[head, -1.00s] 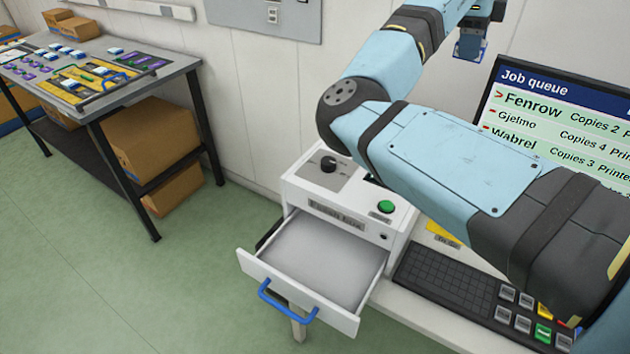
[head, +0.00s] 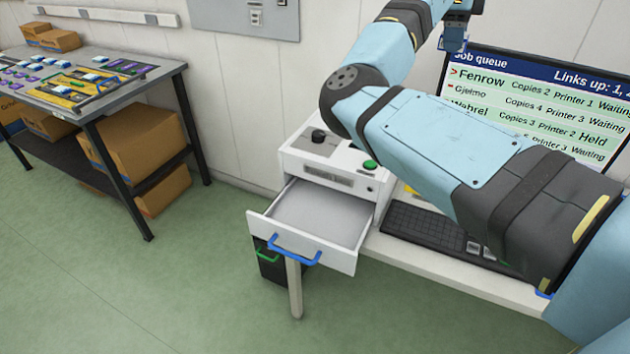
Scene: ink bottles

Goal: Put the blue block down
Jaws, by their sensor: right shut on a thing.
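My right gripper (head: 455,28) is small at the top of the head view, at the end of my light-blue arm, pointing down in front of the wall and just above the screen's top edge. It is shut on a small blue thing, apparently the blue block (head: 454,42), held in the air. The fingers and the block are too small to show how they meet. My left gripper is out of view.
A white cabinet (head: 292,165) has an open, empty drawer (head: 320,215), with a black bin (head: 268,262) below. A job-queue screen (head: 500,85) and keyboard (head: 425,228) are at the right. A cluttered table (head: 140,92) stands left; green floor lies between.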

